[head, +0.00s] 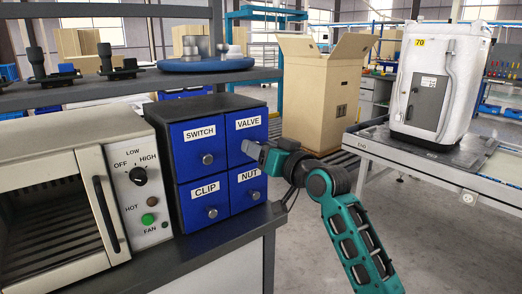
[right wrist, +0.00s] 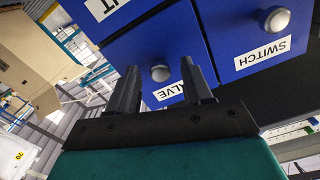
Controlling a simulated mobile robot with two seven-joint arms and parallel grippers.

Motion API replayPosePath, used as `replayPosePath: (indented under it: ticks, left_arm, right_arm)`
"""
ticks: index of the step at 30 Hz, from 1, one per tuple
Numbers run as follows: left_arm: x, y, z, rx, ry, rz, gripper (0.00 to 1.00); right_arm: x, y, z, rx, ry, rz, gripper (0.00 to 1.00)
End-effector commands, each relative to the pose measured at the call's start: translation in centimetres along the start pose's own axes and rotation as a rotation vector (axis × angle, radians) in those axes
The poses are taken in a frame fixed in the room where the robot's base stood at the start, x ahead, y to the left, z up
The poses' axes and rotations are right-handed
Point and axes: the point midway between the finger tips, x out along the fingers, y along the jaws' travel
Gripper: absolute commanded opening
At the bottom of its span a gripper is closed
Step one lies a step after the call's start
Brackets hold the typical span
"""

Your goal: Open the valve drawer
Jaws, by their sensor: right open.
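The valve drawer (head: 247,126) is the upper right of the blue drawers in a dark cabinet on the bench. It looks shut, flush with its neighbours. In the right wrist view the gripper (right wrist: 160,80) is open. The round grey valve knob (right wrist: 160,73) shows in the gap between its two fingers, and I cannot tell how deep it sits between them. The valve label (right wrist: 169,91) is partly hidden by a finger. My left gripper is not in view.
The switch drawer (head: 197,146), clip drawer (head: 205,202) and nut drawer (head: 247,187) surround it, all shut. An oven (head: 62,200) with a control panel stands left. A cardboard box (head: 322,95) and a conveyor with a white case (head: 440,75) are behind and right.

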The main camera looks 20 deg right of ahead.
Motion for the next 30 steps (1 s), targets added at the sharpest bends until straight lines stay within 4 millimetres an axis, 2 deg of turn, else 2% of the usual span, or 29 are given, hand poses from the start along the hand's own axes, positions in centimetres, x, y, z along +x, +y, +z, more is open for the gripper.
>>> replayPosePath:
  ticks: [5, 20, 30]
  left_arm:
    - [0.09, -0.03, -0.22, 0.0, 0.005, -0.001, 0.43]
    - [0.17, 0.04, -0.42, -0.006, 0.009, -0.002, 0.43]
    - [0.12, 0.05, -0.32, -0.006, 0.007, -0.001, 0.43]
  right_arm:
    - [-0.01, -0.01, -0.01, 0.0, 0.0, 0.0, 0.48]
    - [-0.04, 0.0, -0.01, 0.0, 0.0, 0.0, 0.0]
    - [-0.04, 0.01, 0.0, 0.0, 0.0, 0.0, 0.0]
